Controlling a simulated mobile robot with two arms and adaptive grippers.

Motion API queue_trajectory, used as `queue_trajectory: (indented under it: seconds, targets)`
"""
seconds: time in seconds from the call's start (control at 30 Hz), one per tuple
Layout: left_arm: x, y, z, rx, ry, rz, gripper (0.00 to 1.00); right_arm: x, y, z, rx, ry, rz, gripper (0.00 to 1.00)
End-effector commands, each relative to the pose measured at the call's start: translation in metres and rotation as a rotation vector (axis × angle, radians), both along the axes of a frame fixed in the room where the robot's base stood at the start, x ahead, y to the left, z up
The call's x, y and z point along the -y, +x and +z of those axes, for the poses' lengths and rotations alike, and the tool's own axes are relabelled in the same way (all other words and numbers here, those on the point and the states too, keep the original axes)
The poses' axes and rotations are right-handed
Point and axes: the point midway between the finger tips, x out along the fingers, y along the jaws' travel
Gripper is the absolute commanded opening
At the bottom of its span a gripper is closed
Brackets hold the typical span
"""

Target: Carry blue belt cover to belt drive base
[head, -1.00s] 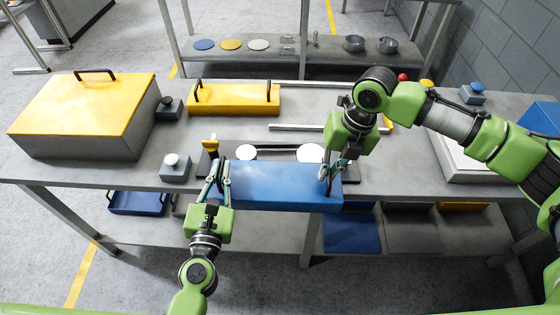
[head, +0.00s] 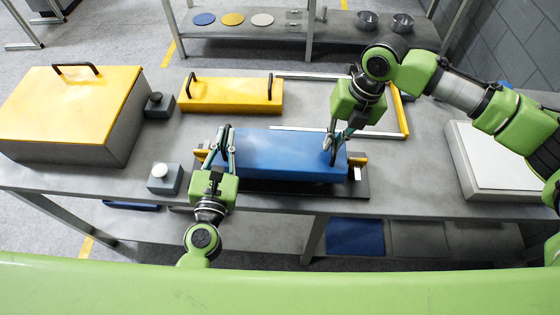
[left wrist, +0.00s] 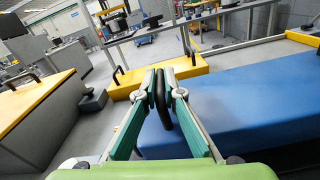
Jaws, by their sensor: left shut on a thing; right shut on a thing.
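The blue belt cover (head: 280,157) is a long blue box-shaped lid with a black handle at each end. It is over the belt drive base (head: 352,189), a dark plate with yellow brackets showing at both ends. I cannot tell whether the cover rests on it. My left gripper (head: 226,150) is shut on the left handle; in the left wrist view the gripper (left wrist: 165,90) closes around this black handle, with the blue cover (left wrist: 240,105) to the right. My right gripper (head: 335,142) is shut on the right handle. The pulleys and belt are hidden under the cover.
A yellow-topped grey box (head: 75,115) stands at the left. A yellow cover (head: 232,95) with two handles lies behind. Grey button boxes (head: 165,178) (head: 159,105) sit between. A white-topped grey box (head: 500,158) is at the right. The tabletop between base and that box is clear.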

Motion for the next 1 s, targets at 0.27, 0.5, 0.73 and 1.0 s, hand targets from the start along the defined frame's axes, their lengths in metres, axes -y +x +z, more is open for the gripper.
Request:
queue_trajectory:
  seconds: [0.27, 0.5, 0.73, 1.0]
  targets:
    - [-0.003, 0.000, -0.001, -0.001, 0.007, 0.005, 0.00, 0.005, 0.004, 0.001, 0.008, -0.007, -0.009, 0.00]
    - [-0.003, 0.000, -0.005, -0.001, 0.007, 0.005, 0.00, 0.005, 0.004, -0.003, 0.008, -0.007, -0.009, 0.00]
    - [-0.003, 0.000, -0.015, -0.001, 0.007, 0.005, 0.00, 0.005, 0.004, -0.013, 0.009, -0.007, -0.009, 0.00]
    - [-0.003, 0.000, -0.031, -0.001, 0.007, 0.005, 0.00, 0.005, 0.004, -0.029, 0.009, -0.007, -0.009, 0.00]
